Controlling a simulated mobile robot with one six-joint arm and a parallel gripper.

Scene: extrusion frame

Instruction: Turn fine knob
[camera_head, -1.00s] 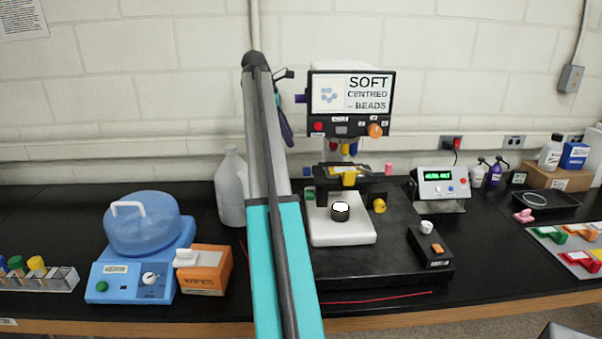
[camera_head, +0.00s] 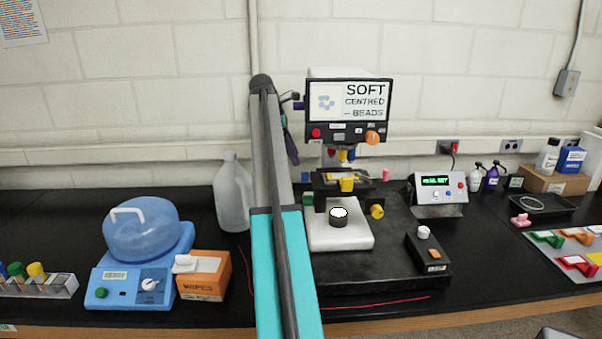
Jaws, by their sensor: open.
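The microscope-like instrument stands at the centre right, under a screen (camera_head: 348,101) reading "SOFT CENTRED BEADS". A yellow round knob (camera_head: 377,211) sticks out on the right of its stand. No label shows which knob is the fine one. A white plate (camera_head: 340,238) in front of the stand bears a dark round piece with a white top (camera_head: 338,217). My arm's grey and teal link rises just left of the instrument and hides part of it.
A small box with a white knob (camera_head: 423,232) is at the right of the black base. Behind it is a console with a green display (camera_head: 435,181). A blue domed device (camera_head: 143,229), an orange box (camera_head: 203,276) and a clear jug (camera_head: 233,194) stand left of my arm.

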